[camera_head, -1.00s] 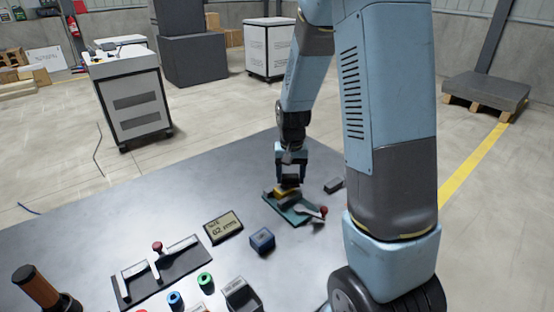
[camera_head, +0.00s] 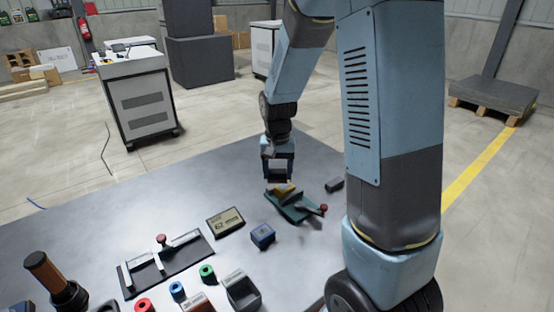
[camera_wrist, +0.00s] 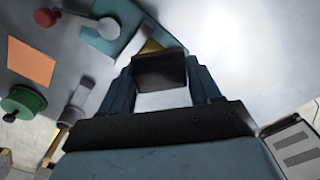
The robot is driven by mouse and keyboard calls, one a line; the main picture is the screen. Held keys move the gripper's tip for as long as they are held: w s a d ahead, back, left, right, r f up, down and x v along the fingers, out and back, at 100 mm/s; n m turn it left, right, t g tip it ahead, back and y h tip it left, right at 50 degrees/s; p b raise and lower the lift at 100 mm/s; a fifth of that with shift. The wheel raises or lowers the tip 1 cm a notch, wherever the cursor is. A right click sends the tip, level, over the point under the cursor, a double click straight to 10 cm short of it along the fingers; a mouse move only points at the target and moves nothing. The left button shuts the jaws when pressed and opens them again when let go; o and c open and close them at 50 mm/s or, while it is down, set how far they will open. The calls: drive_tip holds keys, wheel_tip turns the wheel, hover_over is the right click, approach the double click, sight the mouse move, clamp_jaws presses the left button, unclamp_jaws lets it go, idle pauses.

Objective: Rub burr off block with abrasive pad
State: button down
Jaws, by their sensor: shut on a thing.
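My gripper (camera_head: 278,176) is shut on a dark block-shaped piece, probably the abrasive pad (camera_wrist: 160,72). It is low over the left end of a teal fixture (camera_head: 303,213) on the table. A small yellow piece (camera_head: 284,188), perhaps the block, shows at the fixture just below and right of the fingers. In the wrist view the yellow piece (camera_wrist: 150,46) is partly hidden behind the held pad. I cannot tell whether they touch. No burr can be made out. A red-knobbed clamp lever (camera_head: 322,208) is at the fixture's right end.
A grey block (camera_head: 334,184) lies right of the fixture and a blue block (camera_head: 263,236) in front. The table's far left is clear.

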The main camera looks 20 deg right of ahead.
drive_tip(key=shift+r, duration=2.1)
drive_tip(key=shift+w, duration=0.1)
